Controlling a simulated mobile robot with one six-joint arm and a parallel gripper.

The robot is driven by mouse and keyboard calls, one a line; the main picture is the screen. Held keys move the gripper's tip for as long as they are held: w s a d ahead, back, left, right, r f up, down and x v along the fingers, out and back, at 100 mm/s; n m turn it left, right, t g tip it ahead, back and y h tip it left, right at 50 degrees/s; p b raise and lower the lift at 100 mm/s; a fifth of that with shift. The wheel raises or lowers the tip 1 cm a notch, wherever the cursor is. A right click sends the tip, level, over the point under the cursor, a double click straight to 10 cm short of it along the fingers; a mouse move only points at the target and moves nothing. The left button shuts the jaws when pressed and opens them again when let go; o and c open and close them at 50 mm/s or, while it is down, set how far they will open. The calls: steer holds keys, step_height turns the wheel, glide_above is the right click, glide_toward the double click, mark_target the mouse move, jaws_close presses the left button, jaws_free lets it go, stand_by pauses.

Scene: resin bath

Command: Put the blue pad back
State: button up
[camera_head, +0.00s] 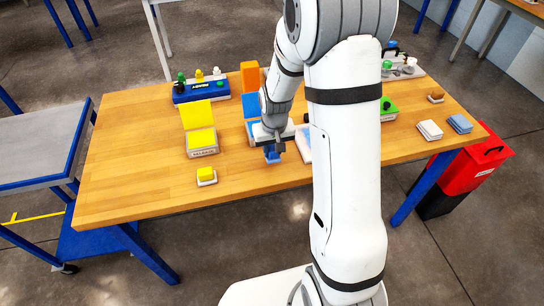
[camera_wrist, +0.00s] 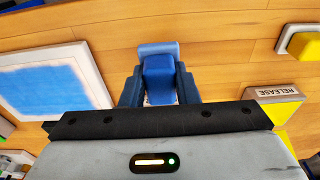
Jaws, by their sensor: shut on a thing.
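My gripper (camera_head: 272,148) is shut on a blue pad (camera_wrist: 158,80), held above the table's front middle. The pad also shows below the jaws in the head view (camera_head: 272,156). The wrist view shows it between the two fingers; whether it touches the table I cannot tell. A box with a raised blue lid (camera_head: 254,105) stands behind my gripper, partly hidden by my arm. A white-edged panel with a blue patch (camera_wrist: 50,80) lies beside the gripper, at the right in the head view (camera_head: 304,146), partly hidden by my arm.
A box with a raised yellow lid (camera_head: 197,116) stands to the left. In front of it is a yellow pad on a white base (camera_head: 205,175). A blue rack (camera_head: 200,91) and an orange block (camera_head: 250,74) stand behind. The front left of the wooden table (camera_head: 125,190) is clear.

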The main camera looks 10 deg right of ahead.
mark_target(273, 159)
steer(key=shift+s+f+p, duration=0.1)
steer(key=shift+f+p, duration=0.25)
steer(key=shift+f, duration=1.9)
steer(key=shift+f, duration=0.2)
steer(key=o, duration=0.9)
steer(key=shift+r, duration=0.1)
